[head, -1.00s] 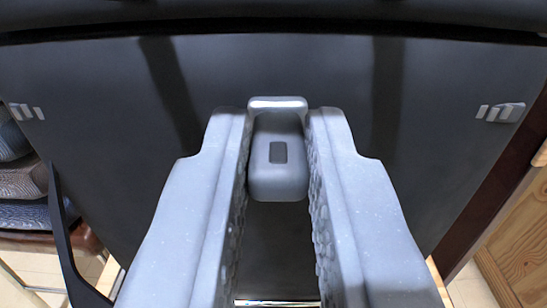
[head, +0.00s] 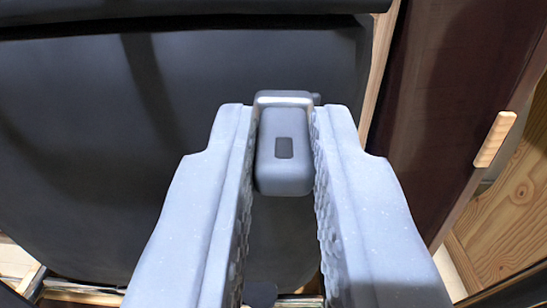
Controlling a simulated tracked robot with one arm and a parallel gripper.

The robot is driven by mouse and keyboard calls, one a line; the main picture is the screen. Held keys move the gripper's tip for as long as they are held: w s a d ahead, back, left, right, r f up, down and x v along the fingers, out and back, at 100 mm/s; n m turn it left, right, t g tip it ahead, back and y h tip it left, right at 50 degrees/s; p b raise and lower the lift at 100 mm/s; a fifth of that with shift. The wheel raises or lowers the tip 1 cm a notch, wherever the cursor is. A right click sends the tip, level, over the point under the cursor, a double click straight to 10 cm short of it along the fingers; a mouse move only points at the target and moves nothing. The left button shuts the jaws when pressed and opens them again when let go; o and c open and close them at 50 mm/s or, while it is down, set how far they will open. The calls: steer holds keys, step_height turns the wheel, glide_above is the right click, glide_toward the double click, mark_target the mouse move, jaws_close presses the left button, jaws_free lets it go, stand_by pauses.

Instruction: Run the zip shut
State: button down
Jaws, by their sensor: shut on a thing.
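A grey zip pull (head: 284,165) with a small dark slot sits between the two fingers of my gripper (head: 285,118) in the head view. The fingers are shut on its sides. A shiny rounded bracket at its far end looks like part of the slider. Behind it is the dark case or bag panel (head: 70,130), with a black seam line (head: 180,25) running across its top. The pull is close to the panel's right edge. The zip's teeth cannot be made out, and the fingers hide part of the panel.
A dark reddish-brown wooden panel (head: 440,90) stands to the right, beyond the case's edge. A light wooden handle (head: 495,140) and pale wood boards (head: 515,210) are further right. Wooden framing (head: 75,290) shows at the lower left.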

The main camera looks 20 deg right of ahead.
steer(key=c, duration=1.4)
jaws_free()
steer(key=shift+s+d, duration=0.1)
steer(key=shift+d, duration=0.3)
steer(key=shift+c, duration=0.2)
steer(key=shift+o, duration=0.3)
steer(key=shift+a, duration=0.1)
steer(key=shift+a, duration=0.1)
steer(key=p+v, duration=0.2)
steer(key=v, duration=1.1)
steer(key=shift+s, duration=0.35)
